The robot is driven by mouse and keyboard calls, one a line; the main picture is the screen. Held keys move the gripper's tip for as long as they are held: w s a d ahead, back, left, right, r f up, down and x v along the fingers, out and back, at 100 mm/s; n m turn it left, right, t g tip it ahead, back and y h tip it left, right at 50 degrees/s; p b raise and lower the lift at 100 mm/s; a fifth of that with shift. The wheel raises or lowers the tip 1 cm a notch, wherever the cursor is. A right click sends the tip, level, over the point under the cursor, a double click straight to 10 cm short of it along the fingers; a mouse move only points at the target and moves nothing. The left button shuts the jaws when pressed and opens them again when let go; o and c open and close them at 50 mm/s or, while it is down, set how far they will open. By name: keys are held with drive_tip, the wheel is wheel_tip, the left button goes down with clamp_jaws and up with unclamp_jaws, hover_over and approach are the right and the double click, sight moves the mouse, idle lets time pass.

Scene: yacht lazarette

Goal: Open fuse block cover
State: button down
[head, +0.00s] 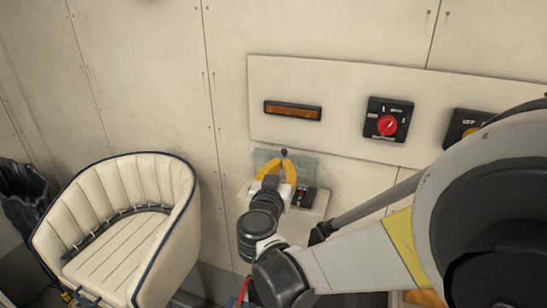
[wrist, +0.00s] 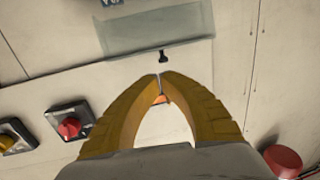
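The fuse block cover (head: 304,162) is a translucent grey-green plate with a small dark knob (head: 284,152) on its upper edge. It appears raised, standing above the fuse block (head: 304,196), which is partly hidden by my gripper. My gripper (head: 281,163) has yellow fingers in front of the cover. In the wrist view, the fingertips of my gripper (wrist: 159,76) are together or almost so, with nothing visibly held. The knob (wrist: 164,56) lies just beyond the tips, and the cover (wrist: 155,32) extends behind it. I cannot tell whether the tips touch the knob.
A wall panel (head: 345,80) above bears an amber light (head: 293,110), a red rotary switch (head: 386,124) and a yellow switch (head: 468,131). A cream seat (head: 120,225) stands at left. My arm hides the lower right. The wall left of the cover is clear.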

sight(286, 153)
drive_tip(key=b+x, duration=0.1)
drive_tip(key=x, duration=0.5)
drive_tip(key=shift+w+d, duration=0.1)
drive_tip(key=shift+w, duration=0.3)
drive_tip(key=p, duration=0.1)
drive_tip(key=w+r+g+p, duration=0.1)
drive_tip(key=p, duration=0.1)
drive_tip(key=shift+w+d+r, duration=0.15)
drive_tip(key=shift+d+r, duration=0.05)
drive_tip(key=shift+d, duration=0.1)
drive_tip(key=shift+w+d+r+g+p, duration=0.15)
drive_tip(key=shift+w+g+p, duration=0.1)
drive_tip(key=shift+g+p, duration=0.25)
drive_tip(key=shift+w+d+g+y+p, duration=0.15)
drive_tip(key=shift+w+g+y+p, duration=0.15)
drive_tip(key=shift+w, duration=0.05)
drive_tip(key=shift+w+d, duration=0.2)
drive_tip(key=shift+w, duration=0.45)
drive_tip(key=shift+s, duration=0.1)
